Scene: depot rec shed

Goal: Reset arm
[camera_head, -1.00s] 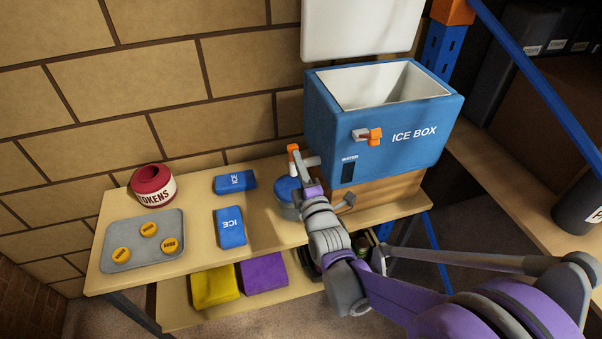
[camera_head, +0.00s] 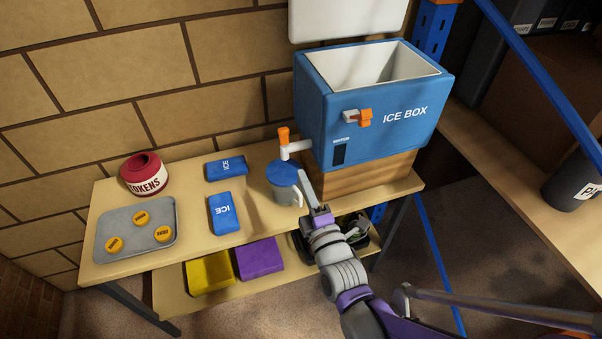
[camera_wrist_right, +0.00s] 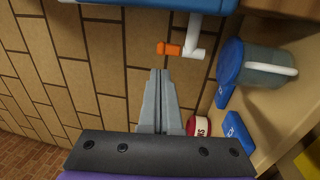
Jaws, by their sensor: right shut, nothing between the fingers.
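My right gripper (camera_head: 303,180) is shut and empty in the head view, in front of the ice box and at the right side of the jug. In the right wrist view its closed fingers (camera_wrist_right: 160,90) point toward the brick wall, with nothing between them. The grey jug (camera_head: 287,190) with a blue lid stands on the table below the spigot with an orange handle (camera_head: 284,136); the jug also shows in the right wrist view (camera_wrist_right: 262,68). The blue ice box (camera_head: 400,118) stands on a wooden block with its white lid raised. My left gripper is out of view.
Two blue ice packs (camera_head: 222,212) lie on the table left of the jug. A red and white tokens pot (camera_head: 148,183) and a grey tray (camera_head: 160,251) with three yellow tokens are farther left.

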